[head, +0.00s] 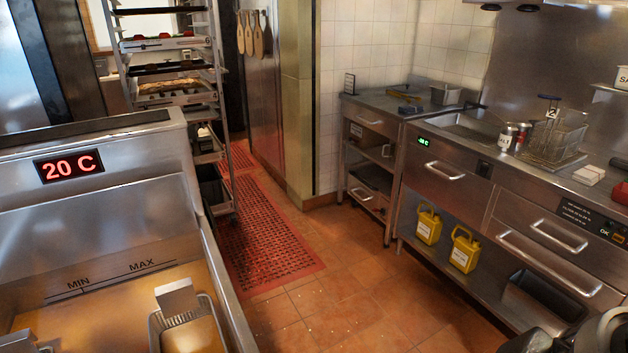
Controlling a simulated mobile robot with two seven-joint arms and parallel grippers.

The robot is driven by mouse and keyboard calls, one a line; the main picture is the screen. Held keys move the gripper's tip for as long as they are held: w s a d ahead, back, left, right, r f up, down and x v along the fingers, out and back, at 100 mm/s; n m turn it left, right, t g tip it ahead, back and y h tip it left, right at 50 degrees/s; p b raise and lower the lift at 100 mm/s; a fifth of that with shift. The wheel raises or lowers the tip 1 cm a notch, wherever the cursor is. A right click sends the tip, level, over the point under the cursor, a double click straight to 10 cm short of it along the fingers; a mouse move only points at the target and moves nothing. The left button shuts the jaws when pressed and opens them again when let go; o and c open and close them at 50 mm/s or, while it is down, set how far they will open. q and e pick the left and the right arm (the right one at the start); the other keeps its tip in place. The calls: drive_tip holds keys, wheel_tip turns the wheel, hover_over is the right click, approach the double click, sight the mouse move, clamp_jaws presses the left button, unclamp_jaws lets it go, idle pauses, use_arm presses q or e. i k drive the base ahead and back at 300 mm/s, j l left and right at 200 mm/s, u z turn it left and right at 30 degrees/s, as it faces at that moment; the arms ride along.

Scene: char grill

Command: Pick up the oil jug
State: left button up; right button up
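Two yellow jugs with white labels stand upright on the low shelf under the steel counter on the right. One jug (428,226) is farther back and to the left. The other jug (464,250) is nearer and to the right. Both have a handle at the top, and the label text is too small to read. Part of my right arm seems to show at the bottom right corner, well apart from the jugs. Neither gripper shows.
A fryer vat (100,250) with a 20 C display fills the left side, with a basket (190,325) in it. A red mat (262,240) and a tall tray rack (222,110) stand beyond. A dark bin (545,297) sits right of the jugs. Tiled floor (345,290) before the shelf is clear.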

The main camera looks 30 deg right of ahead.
sight(466, 251)
drive_tip(key=z, duration=2)
drive_tip(key=i+z, duration=0.3)
drive_tip(key=i, duration=0.75)
drive_tip(key=i+j+z, duration=0.1)
drive_tip(key=i+z, duration=0.15)
drive_tip(key=i, duration=0.8)
drive_tip(key=i+j+z, duration=0.35)
drive_tip(key=i+j, duration=0.6)
drive_tip(key=j, duration=0.15)
